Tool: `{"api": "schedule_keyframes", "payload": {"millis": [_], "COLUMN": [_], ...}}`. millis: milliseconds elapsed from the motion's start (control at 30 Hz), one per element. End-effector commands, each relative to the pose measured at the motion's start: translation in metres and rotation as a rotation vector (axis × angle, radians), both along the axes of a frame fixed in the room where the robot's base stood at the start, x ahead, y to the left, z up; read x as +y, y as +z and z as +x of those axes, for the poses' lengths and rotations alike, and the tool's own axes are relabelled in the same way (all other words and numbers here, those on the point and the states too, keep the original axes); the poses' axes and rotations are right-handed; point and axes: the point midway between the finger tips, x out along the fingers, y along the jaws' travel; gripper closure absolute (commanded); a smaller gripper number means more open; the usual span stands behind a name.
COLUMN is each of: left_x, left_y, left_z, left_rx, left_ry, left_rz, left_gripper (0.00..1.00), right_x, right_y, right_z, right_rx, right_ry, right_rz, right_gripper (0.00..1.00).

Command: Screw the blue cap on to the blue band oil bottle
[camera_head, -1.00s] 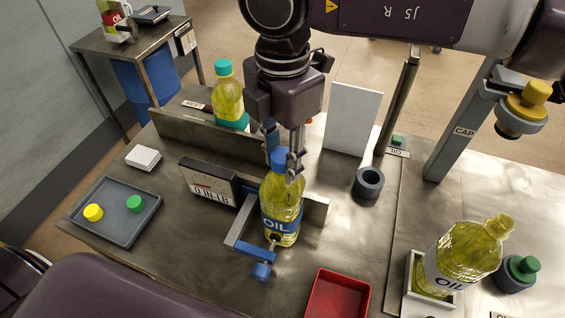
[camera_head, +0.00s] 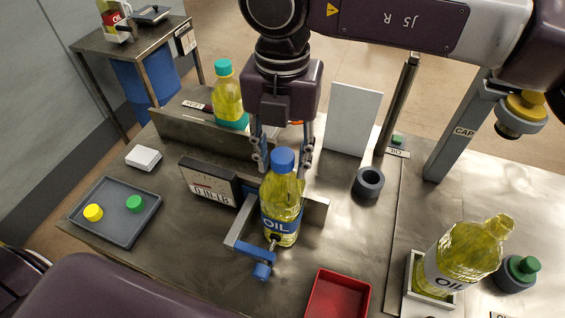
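The blue band oil bottle (camera_head: 281,207) stands upright in a clamp with a blue screw handle (camera_head: 262,270), in the middle of the table. The blue cap (camera_head: 283,160) sits on top of its neck; I cannot tell how tight it is. My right gripper (camera_head: 282,163) points down from above, its fingers apart on either side and just behind the cap, holding nothing. My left gripper is not in view; only a part of my arm shows at the lower left.
A dial gauge (camera_head: 208,186) stands left of the bottle. A grey tray (camera_head: 118,229) holds a yellow and a green cap. A red bin (camera_head: 338,296) is in front. An uncapped oil bottle (camera_head: 458,259) leans at right. A teal-capped bottle (camera_head: 228,97) stands behind a metal divider (camera_head: 195,135).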

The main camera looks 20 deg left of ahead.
Motion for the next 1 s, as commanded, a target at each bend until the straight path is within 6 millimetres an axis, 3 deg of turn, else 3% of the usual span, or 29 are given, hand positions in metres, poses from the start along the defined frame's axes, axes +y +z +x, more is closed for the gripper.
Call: {"api": "schedule_keyframes", "payload": {"millis": [300,600,833,1000], "left_x": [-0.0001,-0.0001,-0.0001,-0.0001], "left_y": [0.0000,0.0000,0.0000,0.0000], "left_z": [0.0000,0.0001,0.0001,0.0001], "left_rx": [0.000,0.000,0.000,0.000], "left_ry": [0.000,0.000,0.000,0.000], "left_rz": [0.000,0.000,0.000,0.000], "left_gripper": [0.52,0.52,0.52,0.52], "right_x": [0.0001,0.0001,0.0001,0.0001], "right_y": [-0.0001,0.0001,0.0001,0.0001], "right_z": [-0.0002,-0.0001,-0.0001,-0.0001], "right_rx": [0.001,0.000,0.000,0.000], "right_ry": [0.342,0.389,0.387,0.381], "right_rz": [0.001,0.000,0.000,0.000], "right_gripper": [0.61,0.61,0.86,0.87]}}
